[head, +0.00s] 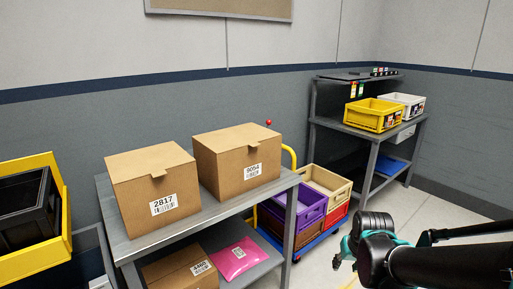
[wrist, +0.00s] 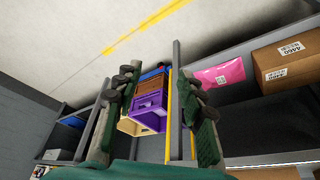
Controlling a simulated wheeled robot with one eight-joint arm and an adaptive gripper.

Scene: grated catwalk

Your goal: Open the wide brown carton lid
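Two closed brown cartons stand side by side on the grey shelf unit's top in the head view. The left carton (head: 150,188) is labelled 2817 and the right carton (head: 237,163) is labelled 9054. Each has a flat lid with a small front tab, lying shut. I cannot tell for sure which is the wide one. My gripper (wrist: 157,95) is open and empty in the wrist view, its two fingers far apart. In the head view my arm is at the lower right, apart from both cartons, and the gripper shows only in part.
A lower shelf holds a carton labelled 4460 (wrist: 287,62) and a pink parcel (head: 238,258). A cart carries a purple crate (head: 300,208) and other crates. A rear bench holds a yellow bin (head: 373,117). A black crate (head: 35,215) sits at left. Floor at right is clear.

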